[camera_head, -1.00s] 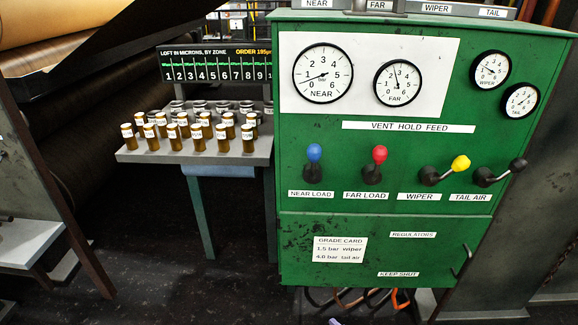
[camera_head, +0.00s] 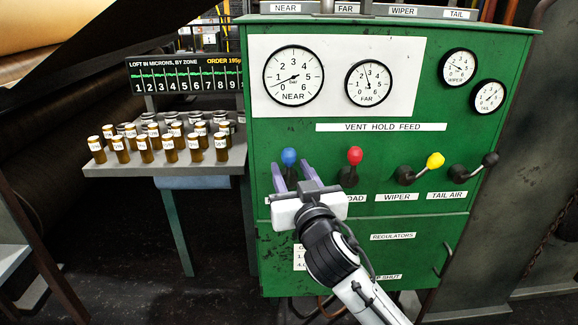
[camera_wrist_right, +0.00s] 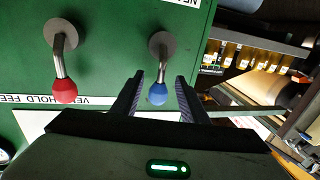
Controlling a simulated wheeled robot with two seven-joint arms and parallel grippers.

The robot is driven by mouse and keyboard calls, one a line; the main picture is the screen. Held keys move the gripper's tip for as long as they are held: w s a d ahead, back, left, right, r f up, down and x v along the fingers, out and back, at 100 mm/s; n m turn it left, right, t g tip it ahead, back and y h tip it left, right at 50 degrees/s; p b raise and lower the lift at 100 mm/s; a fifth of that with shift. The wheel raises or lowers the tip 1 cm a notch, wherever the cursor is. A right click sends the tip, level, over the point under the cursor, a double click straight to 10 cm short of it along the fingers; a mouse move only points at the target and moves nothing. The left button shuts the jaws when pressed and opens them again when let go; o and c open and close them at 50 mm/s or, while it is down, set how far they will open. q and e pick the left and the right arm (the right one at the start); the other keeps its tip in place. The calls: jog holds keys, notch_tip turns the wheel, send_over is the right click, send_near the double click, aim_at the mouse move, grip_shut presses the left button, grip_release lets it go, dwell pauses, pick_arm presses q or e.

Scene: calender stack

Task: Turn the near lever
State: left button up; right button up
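The near lever (camera_head: 289,157) has a blue knob and points up on the green panel, above the near label, which my gripper mostly covers. My right gripper (camera_head: 285,178) is at this lever, its purple-grey fingers apart on either side of it in the head view. In the right wrist view the blue knob (camera_wrist_right: 157,94) lies between the open fingertips (camera_wrist_right: 160,92), with a gap visible on both sides. The NEAR gauge (camera_head: 293,76) above has its needle pointing low left, near 1. My left gripper is not in view.
The red far lever (camera_head: 354,157) stands upright close on the right. The yellow wiper lever (camera_head: 434,161) and black tail air lever (camera_head: 489,160) tilt right. A shelf (camera_head: 110,170) of labelled brown jars stands left of the cabinet. The panel face (camera_head: 400,140) is a flat obstacle behind the levers.

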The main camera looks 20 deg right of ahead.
jog(key=shift+w, duration=1.15)
grip_shut()
jog(key=shift+d, duration=0.1)
